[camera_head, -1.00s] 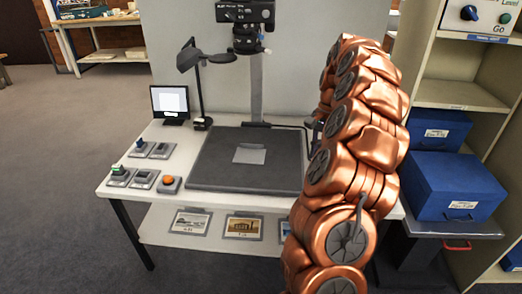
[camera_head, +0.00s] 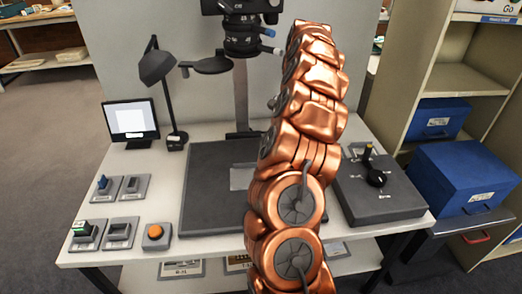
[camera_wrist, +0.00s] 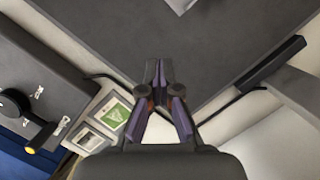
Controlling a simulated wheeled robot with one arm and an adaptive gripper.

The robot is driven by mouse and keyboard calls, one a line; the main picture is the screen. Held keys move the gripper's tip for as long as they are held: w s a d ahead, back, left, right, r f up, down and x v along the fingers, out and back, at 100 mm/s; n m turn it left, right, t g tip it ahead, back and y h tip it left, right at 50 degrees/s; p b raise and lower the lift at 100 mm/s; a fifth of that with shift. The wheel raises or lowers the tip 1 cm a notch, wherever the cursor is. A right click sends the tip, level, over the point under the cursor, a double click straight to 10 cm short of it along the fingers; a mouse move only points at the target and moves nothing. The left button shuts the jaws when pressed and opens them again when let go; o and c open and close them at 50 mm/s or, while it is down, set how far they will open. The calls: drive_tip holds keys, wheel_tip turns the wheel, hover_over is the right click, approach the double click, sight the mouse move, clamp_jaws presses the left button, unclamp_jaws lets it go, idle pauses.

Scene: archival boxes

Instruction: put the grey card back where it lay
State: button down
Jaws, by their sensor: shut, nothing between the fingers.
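A flat light grey card (camera_head: 242,178) lies on the dark board (camera_head: 208,190) on the table. My arm hides its right part in the head view. A pale piece, probably the same card (camera_wrist: 180,4), shows at the top edge of the wrist view. My gripper (camera_wrist: 157,70) is shut and empty. In the wrist view its fingertips appear over the dark board near its edge, apart from the card. My arm hides the gripper in the head view.
A camera stand (camera_head: 241,100) and desk lamp (camera_head: 160,75) rise behind the board. Switch blocks and an orange button (camera_head: 155,232) sit left. A grey control box with a black knob (camera_head: 376,178) stands right. Blue boxes (camera_head: 455,180) are farther right. Small framed pictures (camera_wrist: 114,112) show in the wrist view.

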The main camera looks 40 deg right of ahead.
drive_tip(key=b+x, duration=0.1)
drive_tip(key=x, duration=0.9)
drive_tip(key=shift+a+f, duration=0.2)
drive_tip(key=shift+s+a+r+b, duration=0.1)
drive_tip(key=shift+a+b, duration=0.1)
drive_tip(key=shift+a, duration=0.4)
drive_tip(key=shift+a+r+b, duration=0.15)
drive_tip(key=shift+a+b, duration=0.05)
drive_tip(key=shift+a, duration=0.45)
drive_tip(key=shift+s+a, duration=0.1)
drive_tip(key=shift+a, duration=0.55)
